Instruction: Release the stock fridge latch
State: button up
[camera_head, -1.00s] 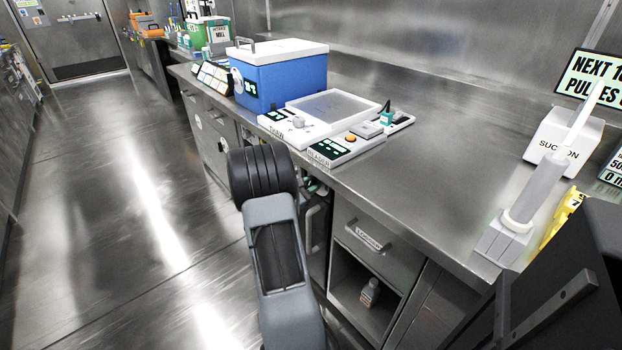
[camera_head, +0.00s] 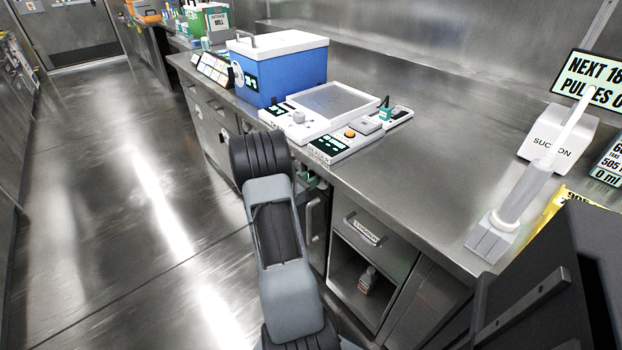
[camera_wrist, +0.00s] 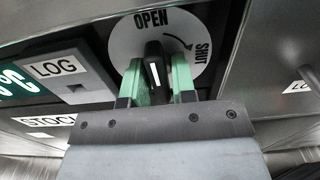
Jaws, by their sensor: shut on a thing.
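In the wrist view, the latch is a black knob (camera_wrist: 153,52) with a white line, set on a round white dial plate (camera_wrist: 122,40). The plate reads OPEN at the top and SHUT at the right, with a curved arrow. The knob stands nearly upright in the picture, its upper end toward OPEN. My gripper (camera_wrist: 158,68) has its green fingers on either side of the knob, shut on it. A label partly reading STOCK (camera_wrist: 48,121) is at the lower left, partly hidden by my gripper. In the head view my arm hides most of the gripper and the latch.
A LOG panel (camera_wrist: 62,68) is left of the dial. In the head view, a blue cooler box (camera_head: 285,78), a white flat device (camera_head: 300,128) and a suction unit (camera_head: 560,135) stand on the steel bench (camera_head: 430,150). An open cubby (camera_head: 350,285) is below. The floor at left is clear.

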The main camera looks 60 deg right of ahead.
jog(key=shift+f, duration=0.1)
jog(key=o, duration=0.7)
jog(key=shift+o, duration=0.2)
jog(key=p+v, duration=0.1)
jog(key=v, duration=1.2)
jog(key=shift+a+p, duration=0.35)
jog(key=shift+w, duration=0.15)
jog(key=s+a+f+m+g+y, duration=0.2)
jog(key=s+f+m+y, duration=0.1)
jog(key=s+y, duration=0.1)
jog(key=s+a+r+m+y+p, duration=0.3)
jog(key=a+r+m+y+p, duration=0.35)
jog(key=a, duration=0.35)
jog(key=a+r+m+t+y+p, duration=0.1)
jog(key=a+r+t+y+p, duration=0.1)
jog(key=a+r, duration=0.4)
jog(key=w+a+r+m+t+y+p, duration=0.1)
jog(key=a+r+t+p, duration=0.4)
jog(key=r, duration=0.9)
jog(key=a+r+m+t+y+p, duration=0.2)
jog(key=a+r+t+y+p, duration=0.2)
jog(key=a+r+p, duration=0.3)
notch_tip(320, 180, up, 3)
jog(key=shift+w+a+f+m, duration=0.1)
jog(key=shift+w+a+m, duration=0.3)
jog(key=shift+a, duration=0.1)
